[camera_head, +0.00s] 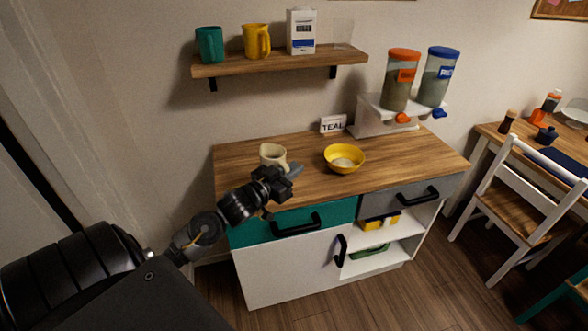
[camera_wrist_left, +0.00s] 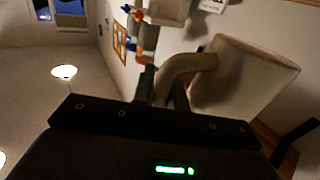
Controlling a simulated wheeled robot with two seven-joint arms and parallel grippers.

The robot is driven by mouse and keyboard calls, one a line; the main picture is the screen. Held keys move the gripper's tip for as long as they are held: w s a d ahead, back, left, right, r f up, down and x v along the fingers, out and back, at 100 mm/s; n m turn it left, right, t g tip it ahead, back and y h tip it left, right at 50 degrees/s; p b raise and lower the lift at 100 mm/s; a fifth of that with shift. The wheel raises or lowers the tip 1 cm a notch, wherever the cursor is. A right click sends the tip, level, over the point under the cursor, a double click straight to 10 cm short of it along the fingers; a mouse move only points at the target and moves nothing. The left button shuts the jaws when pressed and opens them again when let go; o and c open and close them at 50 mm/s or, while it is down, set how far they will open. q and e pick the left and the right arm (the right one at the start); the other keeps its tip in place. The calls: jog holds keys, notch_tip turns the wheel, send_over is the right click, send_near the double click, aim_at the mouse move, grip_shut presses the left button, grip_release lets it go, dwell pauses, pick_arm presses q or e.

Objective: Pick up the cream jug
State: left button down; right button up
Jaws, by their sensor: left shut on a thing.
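The cream jug (camera_head: 272,153) is a small pale vessel at the left part of the wooden cabinet top in the head view. My left gripper (camera_head: 286,173) is at its near right side and is shut on its handle. In the left wrist view the jug (camera_wrist_left: 245,78) fills the right side, with its curved handle (camera_wrist_left: 185,66) between the fingers of the left gripper (camera_wrist_left: 163,88). I cannot tell whether its base touches the cabinet top. My right gripper is not in view.
A yellow bowl (camera_head: 344,159) stands right of the jug on the cabinet top (camera_head: 400,160). A shelf (camera_head: 280,62) with cups hangs above. A white chair (camera_head: 520,190) is at the right.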

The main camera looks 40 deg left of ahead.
pick_arm(q)
jog(key=shift+s+d+r+b, duration=0.1)
jog(key=shift+s+d+r, duration=0.3)
jog(key=shift+s, duration=0.25)
jog(key=shift+s+d+r+b, duration=0.1)
jog(key=shift+s+d+r, duration=0.2)
jog(key=shift+s, duration=0.35)
jog(key=shift+s+d+r+b, duration=0.1)
jog(key=shift+s+d+r, duration=0.2)
jog(key=shift+s+d, duration=0.25)
jog(key=shift+s, duration=0.2)
